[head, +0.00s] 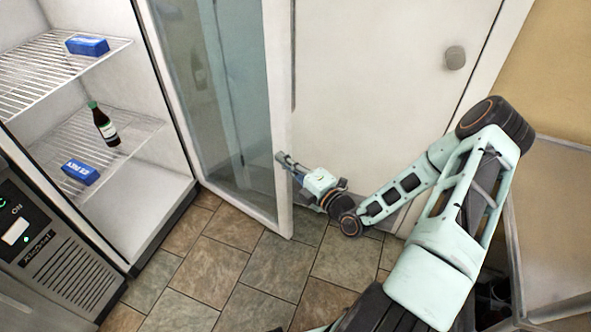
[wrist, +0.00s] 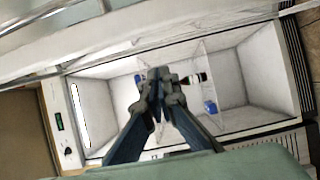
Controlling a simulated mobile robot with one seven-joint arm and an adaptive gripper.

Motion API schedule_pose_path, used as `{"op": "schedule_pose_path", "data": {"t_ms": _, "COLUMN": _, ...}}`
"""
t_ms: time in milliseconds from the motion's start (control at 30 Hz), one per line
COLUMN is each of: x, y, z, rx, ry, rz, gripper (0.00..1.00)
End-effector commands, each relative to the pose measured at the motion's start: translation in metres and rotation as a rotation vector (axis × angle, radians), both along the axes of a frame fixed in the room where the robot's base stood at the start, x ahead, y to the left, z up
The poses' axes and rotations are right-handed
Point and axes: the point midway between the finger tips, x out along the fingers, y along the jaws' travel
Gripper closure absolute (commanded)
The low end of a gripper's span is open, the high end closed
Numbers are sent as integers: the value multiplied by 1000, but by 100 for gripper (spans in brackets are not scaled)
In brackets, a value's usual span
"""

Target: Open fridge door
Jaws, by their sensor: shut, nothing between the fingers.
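The fridge's glass door (head: 215,95) stands swung wide open in the head view, its white frame edge (head: 277,110) facing my arm. The fridge interior (head: 150,205) is exposed at the left. My gripper (head: 281,158) is shut and empty, its tips at the door's free edge; I cannot tell whether they touch it. In the wrist view my gripper (wrist: 160,78) points toward the open fridge cavity (wrist: 235,75), and a white door frame (wrist: 150,50) crosses the upper part. No door handle is clearly visible.
Wire shelves (head: 60,65) hold blue boxes (head: 87,45) and a dark bottle (head: 103,124) with a green cap. A white room door with a round knob (head: 455,57) stands behind my arm. The tiled floor (head: 235,265) before the fridge is clear.

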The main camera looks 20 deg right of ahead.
Motion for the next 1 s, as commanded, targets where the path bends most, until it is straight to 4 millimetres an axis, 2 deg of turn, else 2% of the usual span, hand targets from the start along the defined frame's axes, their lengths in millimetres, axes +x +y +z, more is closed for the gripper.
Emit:
{"op": "schedule_pose_path", "data": {"t_ms": 100, "x": 22, "y": 12, "z": -1, "rx": 0, "ry": -2, "rz": 3, "gripper": 100}}
{"op": "schedule_pose_path", "data": {"t_ms": 200, "x": 32, "y": -7, "z": -1, "rx": -4, "ry": -3, "rz": -4, "gripper": 100}}
{"op": "schedule_pose_path", "data": {"t_ms": 300, "x": 39, "y": -15, "z": -1, "rx": -3, "ry": -1, "rz": -1, "gripper": 100}}
{"op": "schedule_pose_path", "data": {"t_ms": 467, "x": 44, "y": -21, "z": 0, "rx": -1, "ry": -2, "rz": -1, "gripper": 100}}
{"op": "schedule_pose_path", "data": {"t_ms": 833, "x": 46, "y": -23, "z": 0, "rx": 0, "ry": -1, "rz": -1, "gripper": 100}}
{"op": "schedule_pose_path", "data": {"t_ms": 1000, "x": 62, "y": -41, "z": -1, "rx": -2, "ry": -7, "rz": -3, "gripper": 100}}
